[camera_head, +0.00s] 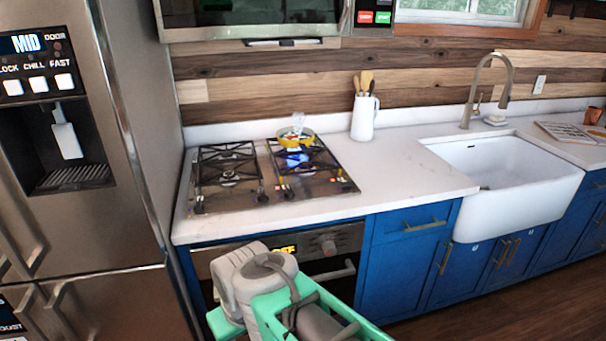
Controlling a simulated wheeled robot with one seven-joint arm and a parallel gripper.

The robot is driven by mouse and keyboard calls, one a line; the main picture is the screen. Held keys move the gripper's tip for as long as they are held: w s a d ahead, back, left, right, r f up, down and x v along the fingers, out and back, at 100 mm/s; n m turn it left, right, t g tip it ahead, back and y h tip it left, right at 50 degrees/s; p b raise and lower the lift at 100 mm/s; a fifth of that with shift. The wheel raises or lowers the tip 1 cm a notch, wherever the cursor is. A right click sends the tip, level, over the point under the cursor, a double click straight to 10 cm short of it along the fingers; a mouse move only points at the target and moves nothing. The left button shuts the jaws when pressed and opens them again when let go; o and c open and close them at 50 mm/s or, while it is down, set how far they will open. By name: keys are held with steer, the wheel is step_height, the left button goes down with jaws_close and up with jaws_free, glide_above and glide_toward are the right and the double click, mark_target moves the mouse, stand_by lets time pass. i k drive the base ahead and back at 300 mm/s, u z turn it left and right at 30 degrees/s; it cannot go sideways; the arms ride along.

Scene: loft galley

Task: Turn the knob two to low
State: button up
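The cooktop (236,191) is set into the white counter, with two dark grates. Several small dark knobs stand along its front edge, one pair (285,191) near the middle, another knob (262,197) left of it and one (199,206) at the left corner. No knob number or low mark is readable. Blue light shows at a burner (297,160) under the right grate. My arm, grey and green, rises at the bottom centre in front of the oven. My gripper's fingers are not visible, and no part of the arm touches a knob.
A yellow pan (295,138) sits on the right back burner. A white utensil crock (364,117) stands right of the cooktop. The oven front has a larger knob (328,246) and a handle. The fridge (140,120) bounds the left.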

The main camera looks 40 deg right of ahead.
mark_target(346, 184)
steer(key=z, duration=0.1)
steer(key=i, duration=1)
steer(key=z, duration=0.7)
